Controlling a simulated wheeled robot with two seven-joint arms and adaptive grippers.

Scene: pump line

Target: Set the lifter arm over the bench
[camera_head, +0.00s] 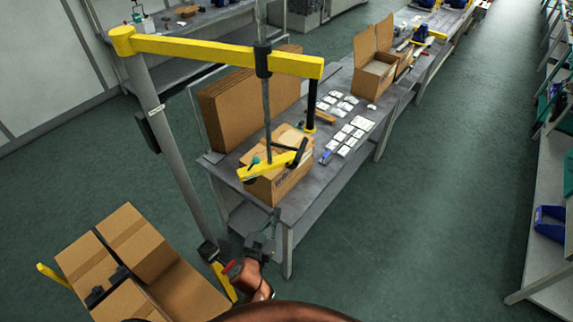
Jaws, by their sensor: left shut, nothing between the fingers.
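The lifter arm (215,51) is a yellow beam on a tall grey post (170,150). It reaches to the right, and its far end is above the bench (222,168). A dark vertical rod (266,105) hangs from the beam down to a yellow lifting head (268,170) with black handles. The head is at a closed cardboard box (290,182) on the bench's near end; I cannot tell if they touch. My left gripper (273,219) is shut and empty, close to the bench's near corner, below the box. My right gripper is not in view.
Flat cardboard sheets (245,100) stand at the bench's back. White packets (350,135) and an open box (373,75) lie farther along. A shelf (552,220) is at right; the floor between is clear.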

